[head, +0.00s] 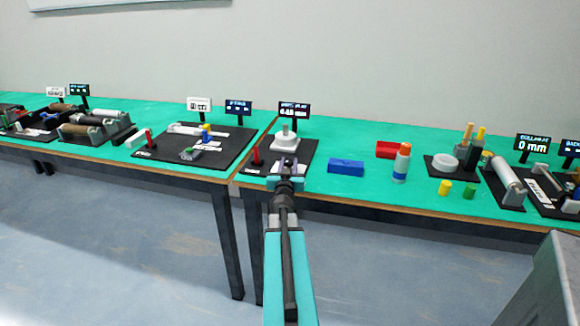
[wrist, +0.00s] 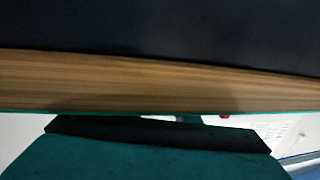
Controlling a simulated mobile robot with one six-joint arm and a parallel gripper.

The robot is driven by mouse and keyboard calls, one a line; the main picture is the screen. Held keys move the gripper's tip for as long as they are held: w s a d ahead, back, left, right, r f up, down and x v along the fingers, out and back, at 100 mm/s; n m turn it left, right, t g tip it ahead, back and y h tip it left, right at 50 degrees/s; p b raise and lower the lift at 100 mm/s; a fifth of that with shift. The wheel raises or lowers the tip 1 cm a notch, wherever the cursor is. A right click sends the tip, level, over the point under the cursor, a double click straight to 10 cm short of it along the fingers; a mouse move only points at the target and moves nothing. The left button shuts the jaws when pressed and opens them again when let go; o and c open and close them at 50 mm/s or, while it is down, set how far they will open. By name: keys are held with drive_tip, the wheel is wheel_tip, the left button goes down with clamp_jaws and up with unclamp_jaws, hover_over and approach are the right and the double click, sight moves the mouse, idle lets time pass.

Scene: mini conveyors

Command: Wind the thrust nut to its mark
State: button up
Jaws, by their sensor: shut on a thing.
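A round white-grey piece with a stepped top (head: 285,141) stands upright on a black base plate (head: 307,153) near the middle of the head view. A dark display behind it (head: 293,110) shows a millimetre reading too small to read surely. My gripper (head: 287,163) is directly in front of this piece, over the plate's front part. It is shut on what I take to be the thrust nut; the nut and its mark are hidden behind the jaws. The wrist view shows no fingertips or nut.
A small red upright (head: 256,156) stands left of my gripper. The wooden table edge (wrist: 150,82) crosses the wrist view close up.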

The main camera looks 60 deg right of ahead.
drive_tip(key=shift+w+n+t+b, duration=0.3)
drive_tip(key=shift+w+t+b, duration=0.3)
drive_tip(key=shift+b, duration=1.6)
drive_tip(key=y+b, duration=0.1)
drive_tip(key=b, duration=0.4)
drive_tip(key=shift+n+t+b, duration=0.3)
drive_tip(key=shift+t+b, duration=0.05)
drive_tip(key=shift+t, duration=0.05)
drive_tip(key=b, duration=0.7)
drive_tip(key=shift+s+d+f+b, duration=0.1)
drive_tip(key=shift+s+f+b, duration=0.1)
drive_tip(key=shift+f+b, duration=0.2)
drive_tip(key=n+b, duration=0.1)
drive_tip(key=b, duration=0.5)
drive_tip(key=shift+d+f+t+y, duration=0.1)
drive_tip(key=shift+d+t+y, duration=0.05)
drive_tip(key=shift+t+y, duration=0.25)
drive_tip(key=b, duration=0.6)
drive_tip(key=shift+s+t+y, duration=0.2)
drive_tip(key=shift+t+y, duration=0.1)
drive_tip(key=shift+t, duration=0.1)
drive_tip(key=shift+c, duration=0.2)
drive_tip(key=b, duration=0.3)
drive_tip(key=shift+a+n, duration=0.35)
drive_tip(key=shift+n, duration=0.05)
drive_tip(key=shift+o, duration=0.2)
drive_tip(key=shift+a+r, duration=0.1)
drive_tip(key=shift+r, duration=0.25)
